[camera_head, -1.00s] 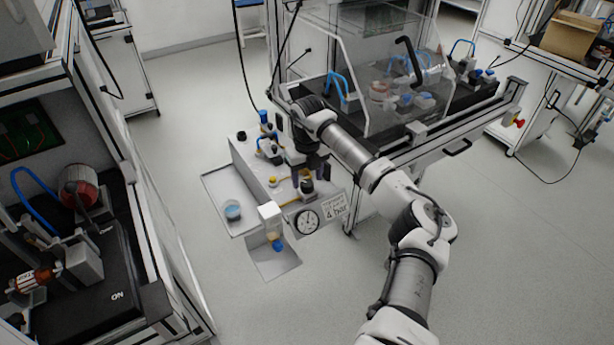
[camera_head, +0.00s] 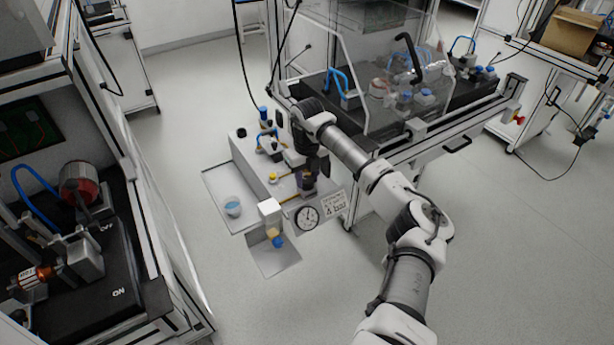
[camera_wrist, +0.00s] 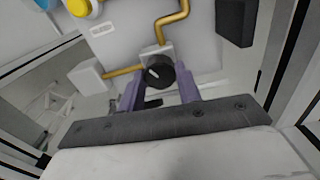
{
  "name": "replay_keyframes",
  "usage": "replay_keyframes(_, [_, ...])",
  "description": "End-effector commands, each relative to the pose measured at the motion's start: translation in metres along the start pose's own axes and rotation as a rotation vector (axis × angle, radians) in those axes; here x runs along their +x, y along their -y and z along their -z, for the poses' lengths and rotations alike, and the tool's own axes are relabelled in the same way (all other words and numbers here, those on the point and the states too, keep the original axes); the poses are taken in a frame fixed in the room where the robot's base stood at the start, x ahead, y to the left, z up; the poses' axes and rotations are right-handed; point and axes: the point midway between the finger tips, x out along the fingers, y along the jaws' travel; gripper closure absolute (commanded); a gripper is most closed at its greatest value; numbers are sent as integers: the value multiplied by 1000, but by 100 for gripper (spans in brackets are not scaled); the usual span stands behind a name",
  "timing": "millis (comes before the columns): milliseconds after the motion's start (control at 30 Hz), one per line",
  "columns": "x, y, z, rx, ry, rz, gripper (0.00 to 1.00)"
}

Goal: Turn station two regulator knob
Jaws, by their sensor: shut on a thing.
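The regulator knob (camera_wrist: 158,74) is black and round with a white mark, on a pale block joined to a brass-coloured pipe in the wrist view. My gripper (camera_wrist: 158,84) has its two purple fingers on either side of the knob, shut on it. In the head view my gripper (camera_head: 308,184) is down at the front of the grey station panel and largely hides the knob. A round pressure gauge (camera_head: 306,218) is in front of it, beside a sign (camera_head: 334,207) that reads 4 bar. The gauge needle is too small to read.
A filter bowl unit (camera_head: 270,213) and a blue-filled cup (camera_head: 232,206) are left of the gauge. A yellow knob (camera_wrist: 79,7) is at the upper left in the wrist view. A bench with a clear guard (camera_head: 385,70) stands behind my arm.

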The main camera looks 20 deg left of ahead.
Motion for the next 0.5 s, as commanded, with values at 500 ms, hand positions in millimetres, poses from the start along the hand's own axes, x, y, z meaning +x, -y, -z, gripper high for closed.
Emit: replay_keyframes(500, [2,1,0,-301,-1,5,89])
